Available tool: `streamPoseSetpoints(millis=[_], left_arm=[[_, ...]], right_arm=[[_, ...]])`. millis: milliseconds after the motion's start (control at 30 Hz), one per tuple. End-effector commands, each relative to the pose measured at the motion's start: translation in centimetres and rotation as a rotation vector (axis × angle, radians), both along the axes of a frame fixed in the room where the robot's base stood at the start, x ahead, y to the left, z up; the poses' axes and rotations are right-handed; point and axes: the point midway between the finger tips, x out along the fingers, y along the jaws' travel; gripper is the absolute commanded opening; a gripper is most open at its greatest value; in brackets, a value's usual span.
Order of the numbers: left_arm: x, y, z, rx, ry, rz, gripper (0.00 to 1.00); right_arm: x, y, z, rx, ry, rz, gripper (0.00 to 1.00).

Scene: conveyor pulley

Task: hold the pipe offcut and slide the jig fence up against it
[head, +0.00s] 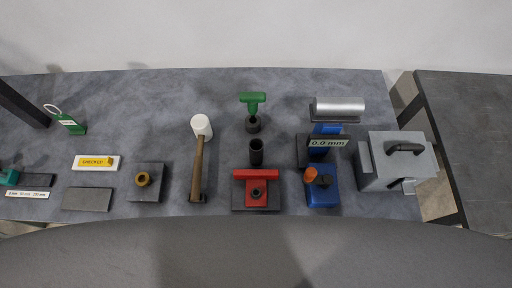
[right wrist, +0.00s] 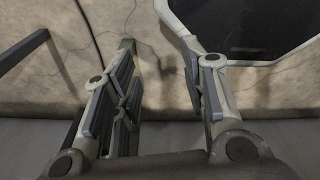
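In the head view, a short black tube, which looks like the pipe offcut (head: 256,151), stands on the grey table just behind the red jig. The jig has a red bar that looks like its fence (head: 256,174), with a red block (head: 265,198) and a small dark knob in front, on a dark base plate (head: 239,206). From this angle I cannot tell whether the fence touches the tube. My right gripper (right wrist: 158,60) shows only in the right wrist view; its fingers are spread apart with nothing between them. My left gripper is in neither view.
On the table (head: 160,100), a mallet (head: 199,150) lies left of the jig. A green-handled tool (head: 252,103) stands behind the tube. A blue gauge device (head: 322,188) and a grey box (head: 400,165) are to the right. The back left of the table has free room.

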Motion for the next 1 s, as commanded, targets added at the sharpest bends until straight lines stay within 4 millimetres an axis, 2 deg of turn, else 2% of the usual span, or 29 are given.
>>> streamPoseSetpoints(millis=[100, 200, 667, 1000], left_arm=[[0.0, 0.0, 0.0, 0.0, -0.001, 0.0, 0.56], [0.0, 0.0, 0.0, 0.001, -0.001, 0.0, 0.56], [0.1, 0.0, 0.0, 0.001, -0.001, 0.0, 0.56], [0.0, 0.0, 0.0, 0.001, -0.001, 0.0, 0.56]], right_arm=[[-1.3, -0.5, 0.0, -0.007, 0.018, -0.001, 0.4], [-1.6, -0.6, -0.1, -0.008, 0.024, -0.002, 0.4], [-0.5, -0.6, 0.0, -0.007, 0.006, -0.004, 0.4], [-0.4, -0.2, 0.0, -0.002, 0.006, -0.005, 0.4]])
